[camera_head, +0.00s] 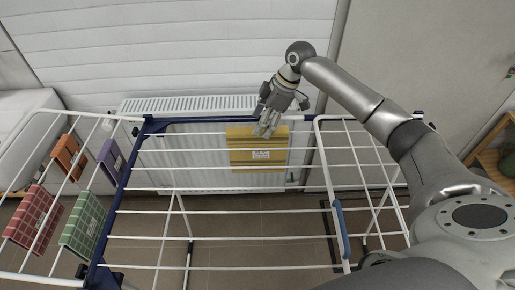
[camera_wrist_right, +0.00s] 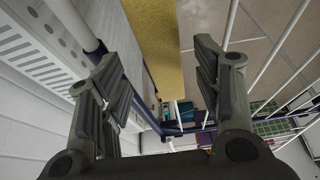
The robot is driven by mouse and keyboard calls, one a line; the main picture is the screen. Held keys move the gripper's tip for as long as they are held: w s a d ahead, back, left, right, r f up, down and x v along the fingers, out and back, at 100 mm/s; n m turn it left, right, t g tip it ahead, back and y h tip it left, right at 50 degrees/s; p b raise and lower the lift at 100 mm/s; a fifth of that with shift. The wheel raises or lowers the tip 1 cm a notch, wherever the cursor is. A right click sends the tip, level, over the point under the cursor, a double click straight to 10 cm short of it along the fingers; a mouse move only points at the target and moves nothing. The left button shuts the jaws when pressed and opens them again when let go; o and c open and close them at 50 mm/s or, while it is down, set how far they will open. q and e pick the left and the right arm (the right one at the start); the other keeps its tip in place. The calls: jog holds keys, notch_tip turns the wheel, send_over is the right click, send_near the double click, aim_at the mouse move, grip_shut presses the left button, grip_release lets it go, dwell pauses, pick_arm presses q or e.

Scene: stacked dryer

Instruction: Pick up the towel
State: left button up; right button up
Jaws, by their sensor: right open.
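A yellow towel (camera_head: 258,158) with a pale label hangs over the far rods of the white drying rack (camera_head: 165,189). My right gripper (camera_head: 268,125) is at the towel's far upper edge and overlaps it in the head view. In the right wrist view the towel (camera_wrist_right: 155,45) extends between the two spread fingers of the gripper (camera_wrist_right: 158,75), with visible gaps on both sides. The gripper is open and holds nothing. My left gripper is in neither view.
Several small towels, including a red one (camera_head: 33,217) and a green one (camera_head: 83,224), hang on the rack's left wing. A white radiator (camera_head: 190,104) stands close behind the rack. A wooden shelf (camera_head: 492,160) is at the right edge.

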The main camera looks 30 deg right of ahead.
aim_at(241, 137)
jog(key=x, duration=0.2)
jog(key=p+x, duration=0.1)
jog(key=shift+s+a+f, duration=0.15)
jog(key=shift+s+f, duration=0.05)
jog(key=shift+f, duration=0.15)
jog(key=shift+w+a+f, duration=0.1)
jog(key=shift+f, duration=0.4)
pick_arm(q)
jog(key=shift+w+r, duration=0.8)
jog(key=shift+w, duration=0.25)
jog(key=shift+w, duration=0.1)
pick_arm(e)
jog(key=shift+f, duration=0.1)
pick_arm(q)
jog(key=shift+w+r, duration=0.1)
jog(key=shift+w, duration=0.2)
pick_arm(e)
jog(key=shift+f, duration=0.1)
grip_shut()
